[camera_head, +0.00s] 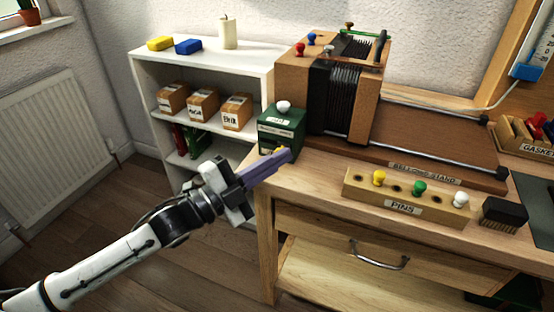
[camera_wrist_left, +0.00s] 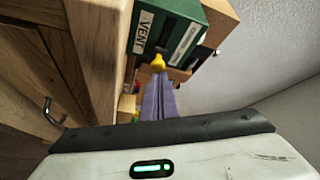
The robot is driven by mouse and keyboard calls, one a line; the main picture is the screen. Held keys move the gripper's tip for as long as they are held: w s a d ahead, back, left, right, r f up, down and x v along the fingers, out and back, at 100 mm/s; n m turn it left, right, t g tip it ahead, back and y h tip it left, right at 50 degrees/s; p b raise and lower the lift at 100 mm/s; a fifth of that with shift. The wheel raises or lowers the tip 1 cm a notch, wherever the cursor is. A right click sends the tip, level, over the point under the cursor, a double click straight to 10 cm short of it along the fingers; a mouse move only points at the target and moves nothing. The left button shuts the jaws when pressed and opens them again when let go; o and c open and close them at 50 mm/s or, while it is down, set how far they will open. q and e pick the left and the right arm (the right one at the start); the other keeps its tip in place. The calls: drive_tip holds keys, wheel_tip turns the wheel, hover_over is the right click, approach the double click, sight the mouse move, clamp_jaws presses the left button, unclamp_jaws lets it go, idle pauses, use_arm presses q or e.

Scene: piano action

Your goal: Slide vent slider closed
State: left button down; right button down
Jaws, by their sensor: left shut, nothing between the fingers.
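The green vent box (camera_head: 281,133) stands at the left end of the wooden workbench, with a white knob on top. In the left wrist view the box (camera_wrist_left: 170,30) carries a VENT label, and the yellow slider knob (camera_wrist_left: 158,62) sticks out from it. The yellow knob (camera_head: 282,149) is mostly hidden behind my fingers in the head view. My left gripper (camera_head: 289,155) is shut and empty, with its purple fingers in front of the box. In the left wrist view its fingertips (camera_wrist_left: 158,76) are at the yellow knob; I cannot tell whether they touch it.
A bellows unit (camera_head: 343,95) stands behind the box on the bench. A wooden pin block (camera_head: 400,196) with coloured pegs and a dark brush (camera_head: 504,212) are to the right. A white shelf (camera_head: 205,68) with small boxes stands at left.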

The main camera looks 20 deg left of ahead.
use_arm(q)
drive_tip(key=shift+a, duration=0.1)
drive_tip(key=a, duration=0.4)
drive_tip(key=shift+w+p, duration=0.1)
drive_tip(key=shift+p, duration=0.3)
drive_tip(key=shift+a, duration=0.5)
